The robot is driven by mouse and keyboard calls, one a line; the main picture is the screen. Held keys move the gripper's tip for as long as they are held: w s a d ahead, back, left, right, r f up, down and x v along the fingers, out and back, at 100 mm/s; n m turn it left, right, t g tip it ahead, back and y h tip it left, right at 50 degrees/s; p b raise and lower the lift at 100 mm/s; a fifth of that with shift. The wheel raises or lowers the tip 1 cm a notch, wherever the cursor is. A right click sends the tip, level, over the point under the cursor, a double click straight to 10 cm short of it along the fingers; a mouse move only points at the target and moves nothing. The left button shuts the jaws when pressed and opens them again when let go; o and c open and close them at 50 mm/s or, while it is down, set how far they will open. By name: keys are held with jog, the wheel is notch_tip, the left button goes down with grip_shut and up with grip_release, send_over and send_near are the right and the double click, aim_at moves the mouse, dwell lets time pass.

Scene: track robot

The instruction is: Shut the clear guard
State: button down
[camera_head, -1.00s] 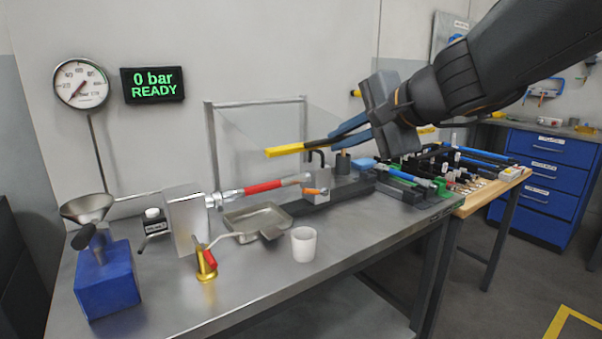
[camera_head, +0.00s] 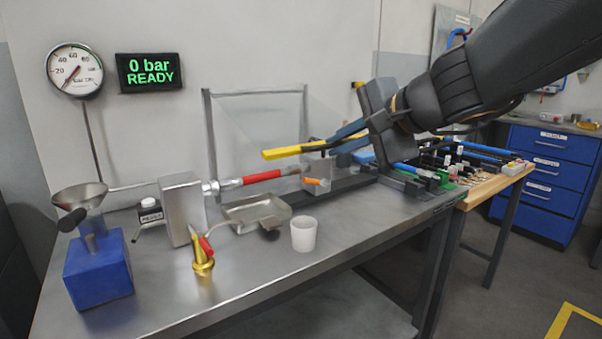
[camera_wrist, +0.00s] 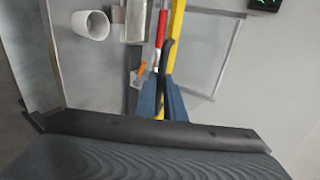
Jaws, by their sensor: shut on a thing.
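The clear guard (camera_head: 262,122) is a see-through panel at the back of the bench, by a grey upright frame (camera_head: 207,125). It slants forward above the test rig, and a yellow bar (camera_head: 282,153) runs along its front edge. My gripper (camera_head: 335,143) has its blue fingers shut on the yellow bar at its right part. In the wrist view the yellow bar (camera_wrist: 178,35) runs up from between my fingers (camera_wrist: 162,100). Below the bar lies the hose with a red sleeve (camera_head: 262,177), clamped between a metal block (camera_head: 182,208) and a smaller grey block (camera_head: 318,170).
A metal tray (camera_head: 255,212), white cup (camera_head: 304,234), brass fitting (camera_head: 202,255) and blue pump with funnel (camera_head: 97,270) stand on the bench. A display (camera_head: 150,72) reads 0 bar READY beside a gauge (camera_head: 75,70). The bench's front middle is clear.

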jog(key=shift+w+a+f+b, duration=0.15)
jog(key=shift+f+b, duration=0.45)
jog(key=shift+f, duration=0.1)
jog(key=shift+w+a+f+b, duration=0.1)
jog(key=shift+w+f+b, duration=0.1)
jog(key=shift+f+b, duration=0.45)
jog(key=shift+w+a+f+b, duration=0.15)
jog(key=shift+f+b, duration=0.35)
jog(key=shift+f, duration=0.25)
jog(key=shift+w+f+b, duration=0.15)
jog(key=shift+f+b, duration=0.3)
jog(key=shift+f, duration=0.05)
jog(key=c, duration=1.2)
grip_release()
jog(key=shift+r, duration=0.1)
jog(key=shift+r, duration=0.1)
